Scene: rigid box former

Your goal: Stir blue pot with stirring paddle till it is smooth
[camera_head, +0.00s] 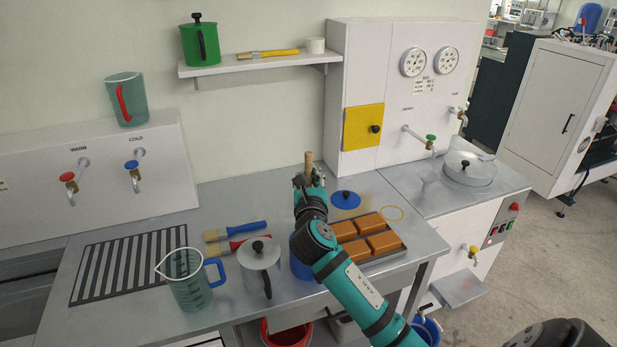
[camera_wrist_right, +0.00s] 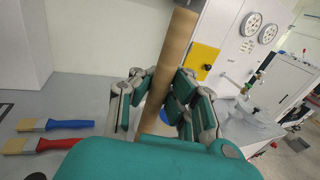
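The blue pot (camera_head: 301,264) stands on the metal worktop in the head view, mostly hidden behind my right arm. The stirring paddle (camera_head: 309,163) shows only its wooden handle, upright above my right gripper (camera_head: 311,181). In the right wrist view the round handle (camera_wrist_right: 171,55) runs between the two fingers of my right gripper (camera_wrist_right: 162,90), which close on it from both sides. The paddle's lower end is hidden, so I cannot tell whether it is in the pot. The pot's contents are hidden too. My left gripper is not in view.
A blue lid (camera_head: 345,200) and a tray of brown blocks (camera_head: 384,243) lie right of the pot. A lidded metal pot (camera_head: 262,268), a measuring jug (camera_head: 188,283) and brushes (camera_head: 236,231) are on the left. A shelf (camera_head: 262,63) hangs above.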

